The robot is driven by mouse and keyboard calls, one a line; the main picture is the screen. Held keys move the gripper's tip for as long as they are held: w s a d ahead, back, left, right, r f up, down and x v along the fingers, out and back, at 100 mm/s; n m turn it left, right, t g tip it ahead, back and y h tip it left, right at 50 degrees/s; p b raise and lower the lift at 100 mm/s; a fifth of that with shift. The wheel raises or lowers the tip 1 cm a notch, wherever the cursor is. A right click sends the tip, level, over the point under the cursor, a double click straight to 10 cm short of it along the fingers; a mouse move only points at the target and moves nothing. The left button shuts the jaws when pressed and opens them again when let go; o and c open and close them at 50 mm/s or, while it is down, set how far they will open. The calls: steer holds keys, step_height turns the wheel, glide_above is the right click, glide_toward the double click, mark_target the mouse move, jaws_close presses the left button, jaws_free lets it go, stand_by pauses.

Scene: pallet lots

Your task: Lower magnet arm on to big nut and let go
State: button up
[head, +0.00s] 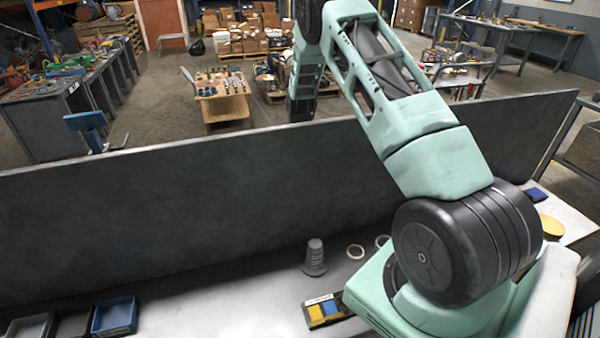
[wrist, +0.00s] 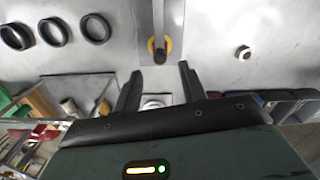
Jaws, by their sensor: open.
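In the wrist view, my gripper (wrist: 160,70) is open, its two dark fingers apart with nothing clasped between them. A thin upright rod with a dark end and a yellow disc behind it, apparently the magnet arm (wrist: 158,30), shows on a grey plate just beyond the fingertips. Its dark end lies in line with the gap. A pale nut with a dark hole, perhaps the big nut (wrist: 243,53), is off to the right on the grey surface. In the head view my gripper is hidden behind the dark panel, and neither magnet arm nor big nut can be made out.
A long dark panel (head: 250,190) stands across the bench, with my arm reaching over it. On the near side are a grey cone-shaped piece (head: 315,258), pale rings (head: 356,251) and a blue bin (head: 115,316). Several dark rings (wrist: 53,32) show left in the wrist view.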

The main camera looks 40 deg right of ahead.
step_height(320, 180, down, 6)
steer(key=shift+r+p, duration=0.15)
steer(key=shift+p, duration=0.4)
jaws_close()
